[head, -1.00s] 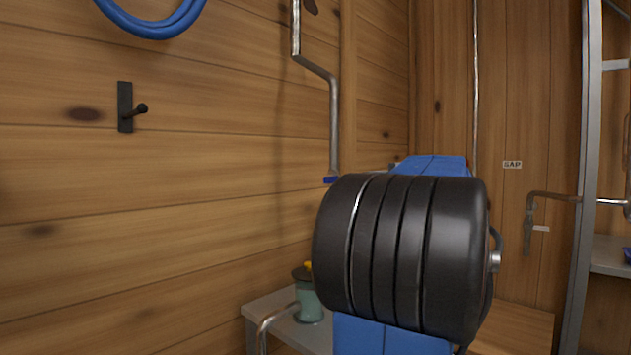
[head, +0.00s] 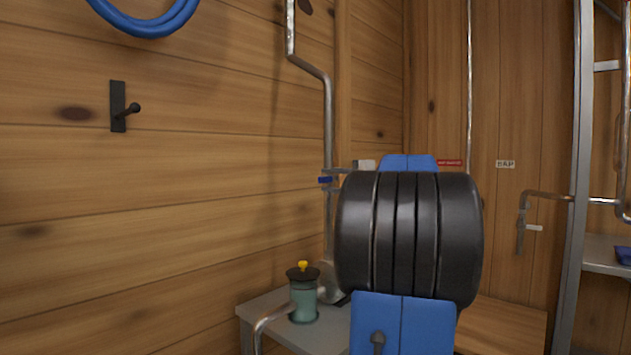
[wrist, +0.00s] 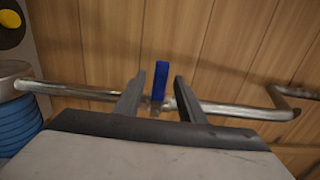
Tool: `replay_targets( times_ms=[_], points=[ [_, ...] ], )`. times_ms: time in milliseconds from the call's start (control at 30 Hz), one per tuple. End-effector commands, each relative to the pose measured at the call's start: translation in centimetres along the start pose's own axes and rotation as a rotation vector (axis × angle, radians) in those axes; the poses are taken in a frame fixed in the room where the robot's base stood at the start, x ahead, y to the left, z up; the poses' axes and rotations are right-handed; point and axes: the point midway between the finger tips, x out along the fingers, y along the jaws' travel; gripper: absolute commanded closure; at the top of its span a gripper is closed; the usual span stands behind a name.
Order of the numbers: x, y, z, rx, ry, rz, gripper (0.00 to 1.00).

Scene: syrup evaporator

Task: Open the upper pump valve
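The blue valve handle (head: 325,180) is on the upright metal pipe (head: 330,120) by the left wall, above the green pump (head: 303,298). In the wrist view the handle (wrist: 160,80) stands crosswise to the pipe (wrist: 235,109). My gripper (wrist: 159,84) has its two dark fingers apart, one on each side of the handle, with visible gaps. I cannot tell how deep the handle sits between them. In the head view my black and blue arm hides most of the gripper.
The pump stands on a grey bench (head: 275,305) with a curved pipe in front. A black hook (head: 120,107) and blue hose (head: 148,20) are on the left wall. A metal frame (head: 578,200) and a second pipe with a valve (head: 522,225) are on the right.

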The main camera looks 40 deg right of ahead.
Motion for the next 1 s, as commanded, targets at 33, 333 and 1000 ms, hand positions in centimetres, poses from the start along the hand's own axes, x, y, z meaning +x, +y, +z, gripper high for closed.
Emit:
replay_targets(
  times_ms=[33,333,1000],
  points=[
    [0.9,0.0,0.1,0.000,-0.004,0.000,0.64],
    [5.1,0.0,0.1,0.000,-0.003,0.001,0.64],
    [6.3,0.0,0.0,0.000,-0.001,0.001,1.00]
  ],
)
